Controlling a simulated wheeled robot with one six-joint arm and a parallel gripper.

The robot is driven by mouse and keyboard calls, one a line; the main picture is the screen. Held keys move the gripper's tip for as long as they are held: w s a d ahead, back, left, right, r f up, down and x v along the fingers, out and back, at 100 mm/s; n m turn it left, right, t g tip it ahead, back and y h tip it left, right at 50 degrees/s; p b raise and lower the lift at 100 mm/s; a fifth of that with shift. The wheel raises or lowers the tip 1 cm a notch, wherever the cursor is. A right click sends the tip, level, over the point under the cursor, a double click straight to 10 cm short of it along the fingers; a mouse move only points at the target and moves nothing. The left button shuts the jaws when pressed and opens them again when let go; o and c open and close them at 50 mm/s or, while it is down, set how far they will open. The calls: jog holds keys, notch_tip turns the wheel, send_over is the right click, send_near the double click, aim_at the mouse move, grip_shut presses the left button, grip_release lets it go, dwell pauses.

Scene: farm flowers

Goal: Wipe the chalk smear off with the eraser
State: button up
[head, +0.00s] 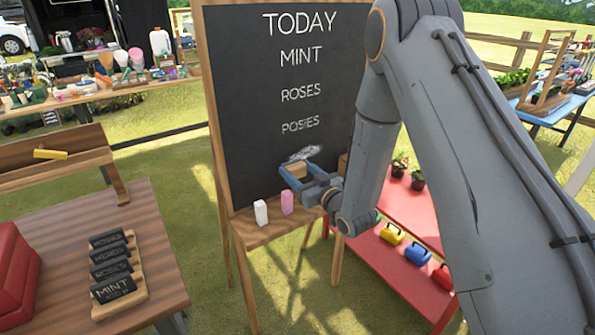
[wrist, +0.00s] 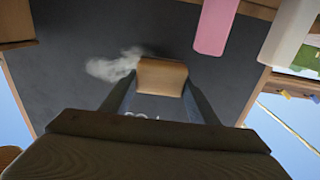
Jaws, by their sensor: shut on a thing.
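The chalkboard (head: 240,100) stands upright in a wooden frame, with the words TODAY, MINT, ROSES and POSIES on it. A white chalk smear (head: 304,153) lies below the last word; it also shows in the wrist view (wrist: 112,66), left of the eraser. My gripper (head: 301,175) is in front of the lower board, shut on the tan eraser (wrist: 162,77). The eraser (head: 293,169) is just below the smear in the head view and close to the board. I cannot tell whether it touches the surface.
A white chalk stick (head: 261,212) and a pink one (head: 287,202) stand on the wooden ledge (head: 262,235) below the board. A red shelf (head: 405,215) with potted plants and coloured items is at right. A brown table (head: 150,250) with small signs is at lower left.

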aim_at(322, 149)
jog(key=shift+b+x, duration=0.35)
jog(key=shift+x, duration=0.6)
dwell(0.3)
jog(key=shift+d, duration=0.1)
jog(key=shift+w+d+b, duration=0.25)
jog(key=shift+w+d, duration=0.2)
jog(key=shift+d, duration=0.25)
jog(key=shift+w+d+b, duration=0.2)
jog(key=shift+w+d, duration=0.25)
jog(key=shift+d, duration=0.3)
jog(key=shift+w+d+b, duration=0.55)
jog(key=shift+w+d, duration=0.5)
jog(key=shift+d, duration=0.4)
jog(key=shift+w+d+b, duration=0.5)
jog(key=shift+w+d, duration=0.55)
jog(key=shift+d, duration=0.4)
jog(key=shift+w+d+b, duration=0.55)
jog(key=shift+w+d, duration=0.5)
jog(key=shift+d, duration=0.45)
jog(key=shift+s+a, duration=0.1)
